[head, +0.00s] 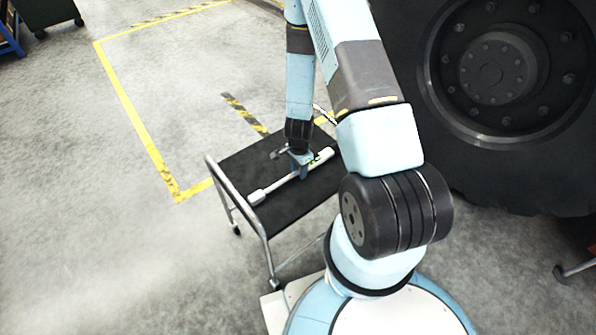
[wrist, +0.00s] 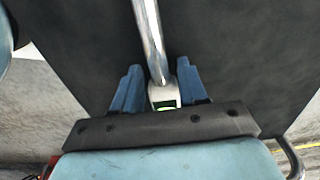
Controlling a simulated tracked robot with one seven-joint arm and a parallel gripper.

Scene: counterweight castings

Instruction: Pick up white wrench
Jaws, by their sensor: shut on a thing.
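The white wrench (head: 282,186) lies across the black top of a small cart (head: 290,208) in the head view. Its white end is toward the cart's left handle and its other end is toward the upper right. My gripper (head: 300,170) points down over the wrench's upper right part. In the wrist view, the wrench's shiny shaft (wrist: 150,40) runs down between the two blue fingers of my gripper (wrist: 158,88). A pale section with a small green display sits between them. The gripper is shut on the wrench. I cannot tell whether the wrench touches the cart top.
The cart has a metal tube handle (head: 238,205) on its left side. A huge dark wheel (head: 500,90) stands at the right. Yellow floor lines (head: 130,110) mark an area behind the cart. The grey floor at the left is clear.

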